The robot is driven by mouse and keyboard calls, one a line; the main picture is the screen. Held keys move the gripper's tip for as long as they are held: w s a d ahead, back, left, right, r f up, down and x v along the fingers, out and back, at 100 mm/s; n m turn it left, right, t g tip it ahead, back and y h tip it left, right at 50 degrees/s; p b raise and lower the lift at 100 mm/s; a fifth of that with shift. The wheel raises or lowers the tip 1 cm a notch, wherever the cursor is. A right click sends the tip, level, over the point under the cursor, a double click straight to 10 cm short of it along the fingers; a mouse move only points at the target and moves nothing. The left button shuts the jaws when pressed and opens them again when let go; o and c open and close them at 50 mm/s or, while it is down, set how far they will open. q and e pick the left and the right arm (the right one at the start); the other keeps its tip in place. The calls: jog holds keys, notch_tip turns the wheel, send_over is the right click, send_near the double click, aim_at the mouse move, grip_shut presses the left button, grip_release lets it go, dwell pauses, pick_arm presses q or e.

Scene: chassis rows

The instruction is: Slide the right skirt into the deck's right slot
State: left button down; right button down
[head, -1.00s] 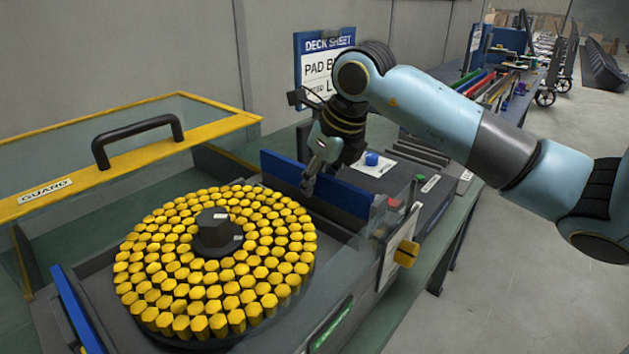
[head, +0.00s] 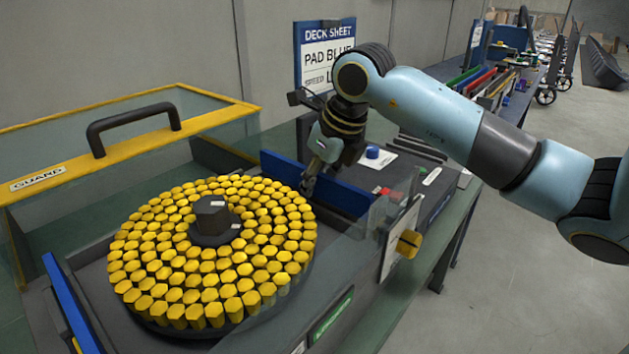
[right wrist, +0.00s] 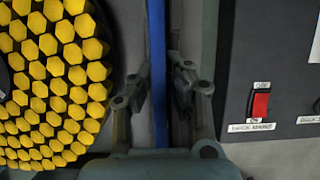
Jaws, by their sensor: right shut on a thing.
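The right skirt is an upright blue panel (head: 345,197) along the far right side of the deck (head: 72,262) in the head view. My right gripper (head: 308,184) is shut on it, with the arm reaching in from the right. In the right wrist view the skirt is a thin blue strip (right wrist: 157,50) between the two fingers (right wrist: 160,92). The right slot is hidden, so I cannot tell how the skirt sits in it. The deck carries a round disc of yellow hexagonal pads (head: 212,255). My left gripper is out of view.
Another blue panel (head: 70,305) stands on the deck's left side. A clear guard with a yellow frame (head: 90,172) and black handle is at the left. A dark box with a red switch (right wrist: 260,105) lies just right of the skirt. A sheet board (head: 328,55) stands behind.

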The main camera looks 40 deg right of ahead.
jog(key=shift+f, duration=0.15)
jog(key=c, duration=1.3)
grip_release()
jog(key=shift+o, duration=0.2)
jog(key=v, duration=1.2)
